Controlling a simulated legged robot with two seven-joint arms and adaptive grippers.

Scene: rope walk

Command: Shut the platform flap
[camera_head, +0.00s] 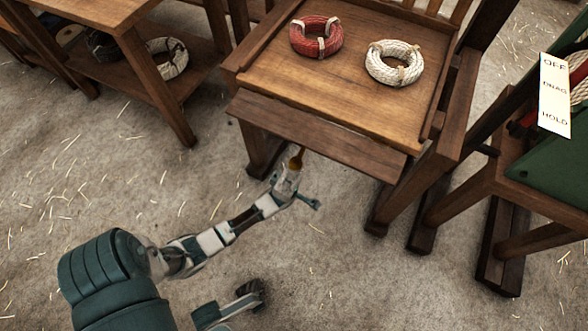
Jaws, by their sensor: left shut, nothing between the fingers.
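The platform flap (315,137) is a long brown wooden board along the front edge of the wooden platform (320,92). It sits lower than the platform top and juts out toward me, with a dark line between the two. My left gripper (295,162) is shut and empty just below the middle of the flap's front edge. My right gripper is not in view.
A red rope coil (316,37) and a white rope coil (394,63) lie on the platform. A wooden bench (165,85) stands at left. At right are a green-panelled wooden frame (545,165) and an OFF/DRAG/HOLD sign (554,95). The straw-strewn floor in front is open.

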